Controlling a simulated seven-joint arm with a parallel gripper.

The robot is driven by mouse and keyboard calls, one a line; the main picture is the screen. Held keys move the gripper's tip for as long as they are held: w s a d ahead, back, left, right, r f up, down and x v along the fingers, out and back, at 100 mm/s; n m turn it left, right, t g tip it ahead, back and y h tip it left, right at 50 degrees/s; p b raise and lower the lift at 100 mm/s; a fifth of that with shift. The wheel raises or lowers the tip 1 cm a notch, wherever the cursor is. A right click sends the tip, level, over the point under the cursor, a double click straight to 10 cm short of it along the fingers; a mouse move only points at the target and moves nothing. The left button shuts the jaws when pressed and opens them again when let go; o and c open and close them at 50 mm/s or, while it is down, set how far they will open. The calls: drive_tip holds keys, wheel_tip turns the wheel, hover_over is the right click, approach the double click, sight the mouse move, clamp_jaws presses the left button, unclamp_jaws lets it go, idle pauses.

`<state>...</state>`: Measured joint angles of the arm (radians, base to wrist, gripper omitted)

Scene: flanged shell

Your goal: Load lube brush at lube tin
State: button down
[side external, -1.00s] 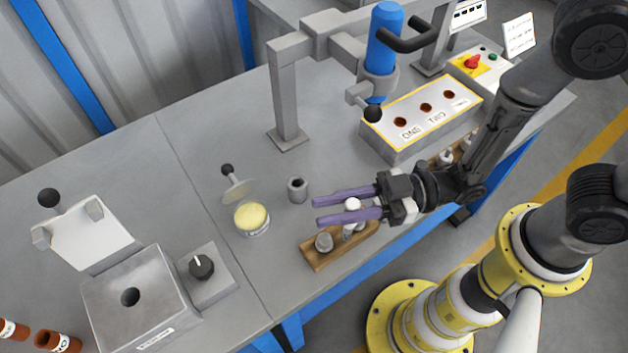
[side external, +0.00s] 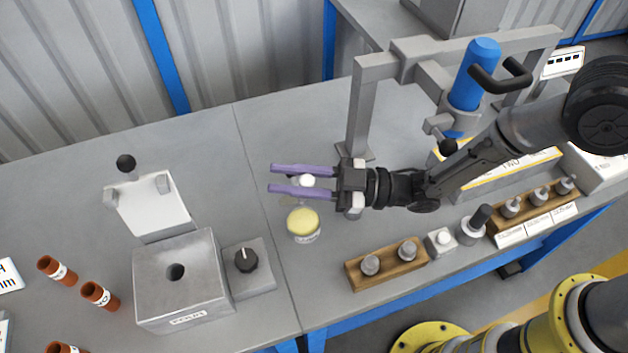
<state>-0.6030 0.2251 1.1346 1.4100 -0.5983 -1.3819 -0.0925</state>
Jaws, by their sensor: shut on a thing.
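The lube tin (side external: 303,223) is a small round pot with a pale yellow top, standing on the grey bench in the side external view. My gripper (side external: 272,178) has long purple fingers pointing left, just behind the tin in the picture. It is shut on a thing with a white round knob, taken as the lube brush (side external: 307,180). The knob shows between the fingers. The brush's lower part is largely hidden by the near finger, and I cannot tell whether it touches the tin.
A wooden rack (side external: 385,268) with grey pegs stands to the right, beside a small white block (side external: 440,241). A grey box with a hole (side external: 180,285) and a black dial (side external: 246,259) lie left. A press frame (side external: 362,110) rises behind.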

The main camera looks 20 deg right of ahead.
wheel_tip(320, 180, down, 6)
idle(0.7)
drive_tip(key=shift+f, duration=0.75)
idle(1.5)
drive_tip(key=shift+r, duration=0.1)
wheel_tip(320, 180, up, 7)
idle(0.8)
